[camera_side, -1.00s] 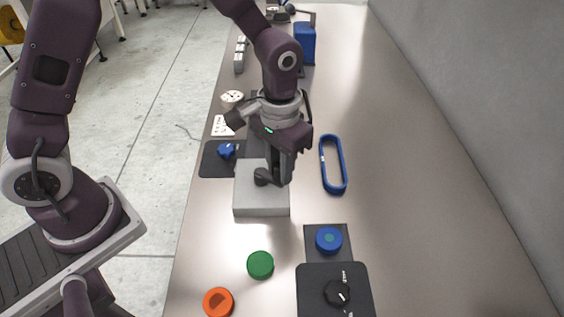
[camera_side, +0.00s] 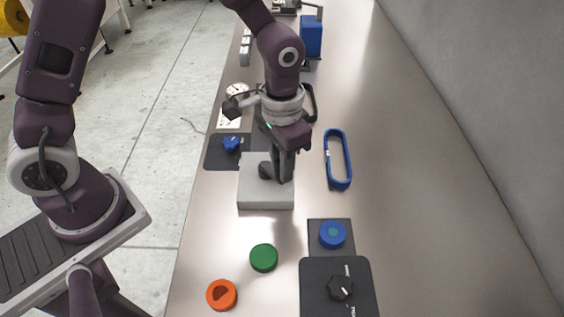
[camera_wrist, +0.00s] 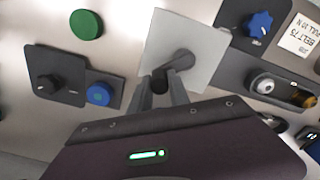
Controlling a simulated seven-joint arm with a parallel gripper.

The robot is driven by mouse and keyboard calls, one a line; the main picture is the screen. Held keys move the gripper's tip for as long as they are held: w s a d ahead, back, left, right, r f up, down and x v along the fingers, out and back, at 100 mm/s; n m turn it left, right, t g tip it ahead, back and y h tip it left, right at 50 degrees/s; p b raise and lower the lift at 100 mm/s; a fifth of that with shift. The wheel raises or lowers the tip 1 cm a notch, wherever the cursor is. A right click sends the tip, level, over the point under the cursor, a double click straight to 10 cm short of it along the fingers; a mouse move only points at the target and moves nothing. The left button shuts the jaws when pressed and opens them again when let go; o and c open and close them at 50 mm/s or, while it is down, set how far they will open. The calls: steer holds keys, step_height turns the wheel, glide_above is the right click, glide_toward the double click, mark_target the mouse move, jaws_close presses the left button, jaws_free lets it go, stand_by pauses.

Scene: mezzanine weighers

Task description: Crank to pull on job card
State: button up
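A light grey block (camera_side: 266,194) carries a dark crank (camera_side: 267,170) on its top; the block also shows in the wrist view (camera_wrist: 160,38), with the crank arm (camera_wrist: 182,60). My gripper (camera_side: 284,178) points down at the crank. In the wrist view its two fingers (camera_wrist: 163,97) stand close on either side of the crank's dark knob and look shut on it. The white job card (camera_side: 230,119) lies beyond the block; in the wrist view the card (camera_wrist: 300,36) reads "BELT 75 PULL 10 N".
A blue star knob (camera_side: 231,144) sits left of the block. A blue belt loop (camera_side: 338,158) lies to its right. Nearer are a green disc (camera_side: 263,257), an orange disc (camera_side: 221,295), a blue button (camera_side: 333,234) and a black dial (camera_side: 340,288). The right bench strip is clear.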

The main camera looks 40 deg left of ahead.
steer(key=o, duration=0.4)
steer(key=shift+r, duration=0.1)
step_height(320, 180, up, 6)
steer(key=shift+r, duration=0.45)
